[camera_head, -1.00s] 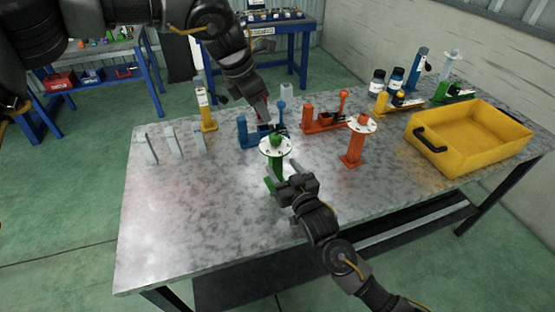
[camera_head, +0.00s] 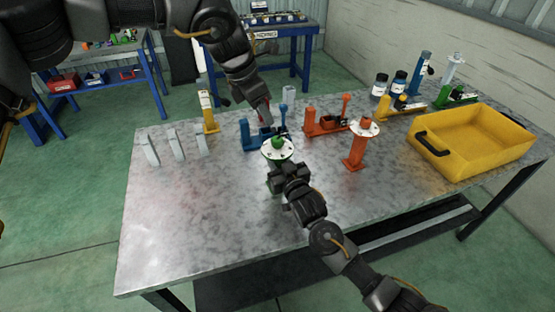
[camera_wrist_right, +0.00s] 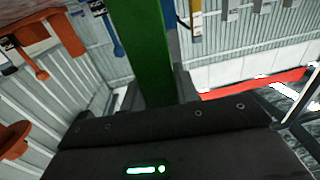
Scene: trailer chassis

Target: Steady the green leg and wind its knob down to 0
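The green leg (camera_head: 268,166) stands upright on the metal table, with a white disc (camera_head: 270,154) and a green knob (camera_head: 278,143) on top. My right gripper (camera_head: 279,178) is at the leg's near side, below the disc. In the right wrist view the green post (camera_wrist_right: 148,50) stands between dark fingers close on both sides, which look shut on it. The number on the leg cannot be read. My left gripper (camera_head: 265,118) points down behind the knob, apart from it, in front of the blue stand. Its fingers are too small to tell open from shut.
A blue stand (camera_head: 247,135) is just behind the green leg. An orange leg (camera_head: 355,152) and a red-orange stand (camera_head: 312,120) are to the right. A yellow bin (camera_head: 470,155) is at the right. Grey brackets (camera_head: 176,146) are at the left; the table's front left is clear.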

